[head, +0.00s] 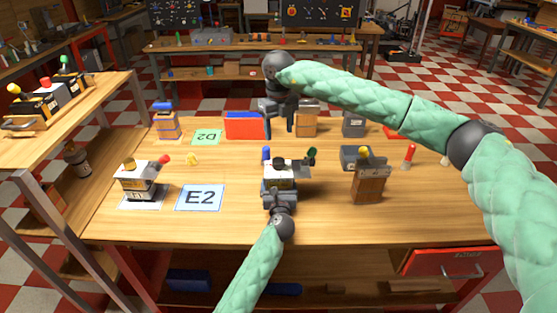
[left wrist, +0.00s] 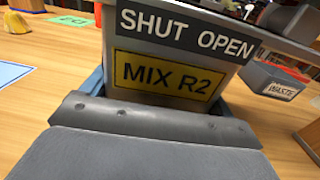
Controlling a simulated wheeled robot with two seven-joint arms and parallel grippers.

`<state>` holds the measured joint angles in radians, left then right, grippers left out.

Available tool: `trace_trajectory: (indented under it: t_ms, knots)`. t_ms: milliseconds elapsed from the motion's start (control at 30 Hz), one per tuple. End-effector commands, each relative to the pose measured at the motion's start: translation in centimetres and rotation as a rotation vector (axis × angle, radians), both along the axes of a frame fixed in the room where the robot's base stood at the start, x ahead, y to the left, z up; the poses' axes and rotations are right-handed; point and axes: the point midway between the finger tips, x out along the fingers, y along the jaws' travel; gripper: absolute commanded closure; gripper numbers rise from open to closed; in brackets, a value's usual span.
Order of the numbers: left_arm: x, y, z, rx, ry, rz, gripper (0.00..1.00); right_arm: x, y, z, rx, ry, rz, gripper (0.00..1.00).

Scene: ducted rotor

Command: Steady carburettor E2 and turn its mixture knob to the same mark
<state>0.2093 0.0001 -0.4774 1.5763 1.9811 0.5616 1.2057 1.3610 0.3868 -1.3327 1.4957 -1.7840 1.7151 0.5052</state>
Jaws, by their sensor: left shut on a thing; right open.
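A carburettor (head: 280,174) with a white top, black cap, blue knob (head: 266,153) and dark green knob (head: 311,157) stands mid-table, right of the blue-edged E2 card (head: 199,198). My left gripper (head: 279,196) is shut on its near side, low down. In the left wrist view the carburettor (left wrist: 170,75) fills the top, with a yellow "MIX R2" label (left wrist: 166,84) and a "SHUT OPEN" scale (left wrist: 187,28). The knob's pointer is out of sight there. My right gripper (head: 279,127) points down, open and empty, behind the carburettor, apart from it.
Another carburettor (head: 140,185) with a red knob stands at the left. A brown block-like unit (head: 369,183) and a grey bin (head: 356,157) stand to the right. A red-and-blue box (head: 244,125) and the green D2 card (head: 206,137) lie behind. The front table strip is clear.

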Motion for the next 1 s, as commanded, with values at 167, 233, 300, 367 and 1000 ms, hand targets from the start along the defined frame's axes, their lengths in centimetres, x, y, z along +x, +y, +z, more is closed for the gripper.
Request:
trace_trajectory:
  t_ms: [167,233,300,367,1000]
  knots:
    - [0.0,0.0,0.0,0.0,0.0,0.0,0.45,-0.1,0.1,0.0,0.006,0.003,-0.139,0.41]
    - [0.0,0.0,0.0,0.0,0.0,0.0,0.45,-0.1,0.1,0.0,0.006,0.003,-0.169,0.41]
    - [0.0,0.0,0.0,0.0,0.0,0.0,0.45,-0.1,0.1,-0.1,0.007,0.003,-0.187,0.41]
    - [0.0,0.0,0.0,0.0,0.0,0.0,0.45,-0.1,0.1,-0.4,0.006,0.002,-0.195,0.41]
    - [0.0,0.0,0.0,0.0,0.0,0.0,0.45,-0.1,0.1,-10.0,0.006,0.003,-0.194,0.41]
